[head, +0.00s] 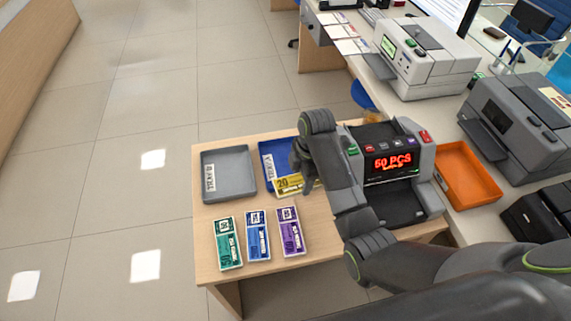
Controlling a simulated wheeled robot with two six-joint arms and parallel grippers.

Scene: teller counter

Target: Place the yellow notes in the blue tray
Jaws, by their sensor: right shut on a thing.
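The yellow notes (288,186) are a banded bundle marked 20, seen at the front part of the blue tray (266,154). My right gripper (303,172) is shut on the yellow notes and reaches down over the tray's right side. The notes overlap the tray's front edge in this view; I cannot tell whether they touch it or hang above it. My right arm hides the tray's right part and the right end of the notes. My left gripper is not in view.
A grey tray (228,176) stands left of the blue tray. Green (228,243), blue (257,235) and purple (291,231) note bundles lie in front. A counting machine (388,160) reading 50 PCS and an orange tray (466,175) stand to the right. The wooden table's (205,268) front-left corner is bare.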

